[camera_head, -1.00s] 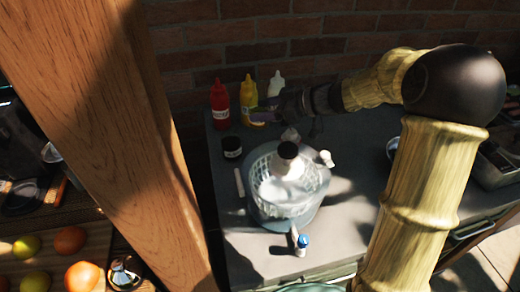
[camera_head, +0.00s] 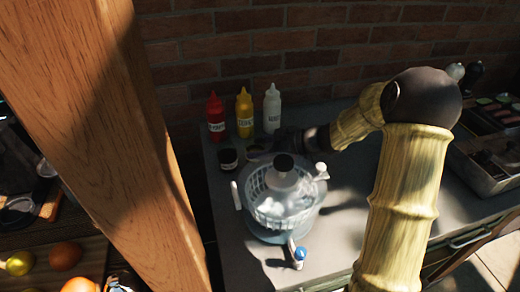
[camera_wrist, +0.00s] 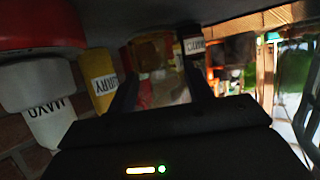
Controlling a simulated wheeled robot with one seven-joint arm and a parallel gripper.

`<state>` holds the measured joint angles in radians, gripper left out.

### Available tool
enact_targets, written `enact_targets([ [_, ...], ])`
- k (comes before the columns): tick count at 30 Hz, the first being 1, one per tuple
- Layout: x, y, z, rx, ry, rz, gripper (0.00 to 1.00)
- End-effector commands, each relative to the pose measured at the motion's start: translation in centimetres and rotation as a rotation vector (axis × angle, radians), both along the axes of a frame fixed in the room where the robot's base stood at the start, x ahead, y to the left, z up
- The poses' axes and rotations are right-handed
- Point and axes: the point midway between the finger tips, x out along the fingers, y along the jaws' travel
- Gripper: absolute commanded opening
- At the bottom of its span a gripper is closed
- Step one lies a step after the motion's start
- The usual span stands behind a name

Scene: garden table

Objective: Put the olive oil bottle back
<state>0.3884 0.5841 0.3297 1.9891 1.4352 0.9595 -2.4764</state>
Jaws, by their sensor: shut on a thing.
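My gripper (camera_head: 262,152) is low at the back of the grey counter, just behind the salad spinner and in front of the sauce bottles. In the wrist view its two dark fingers (camera_wrist: 160,85) are shut on a glassy, amber-tinted thing (camera_wrist: 150,65), which looks like the olive oil bottle. Its outline and base are blurred and dark. In the head view the held thing is mostly hidden by the gripper and the spinner, so I cannot tell whether it touches the counter.
Red (camera_head: 216,117), yellow (camera_head: 244,113) and white (camera_head: 272,108) sauce bottles stand by the brick wall. A dark jar (camera_head: 228,159) is left of my gripper. The salad spinner (camera_head: 283,228) stands in front. A metal tray (camera_head: 485,170) is at right; counter between is largely clear.

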Motion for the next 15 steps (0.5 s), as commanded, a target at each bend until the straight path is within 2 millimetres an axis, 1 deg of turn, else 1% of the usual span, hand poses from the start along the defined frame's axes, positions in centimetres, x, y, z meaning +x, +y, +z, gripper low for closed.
enact_targets([
  [1,-0.03,0.04,-0.56,0.001,0.003,0.001,0.21],
  [3,-0.04,0.03,-0.96,0.000,0.001,0.001,0.21],
  [15,-0.02,0.04,-1.25,0.000,-0.002,0.001,0.21],
])
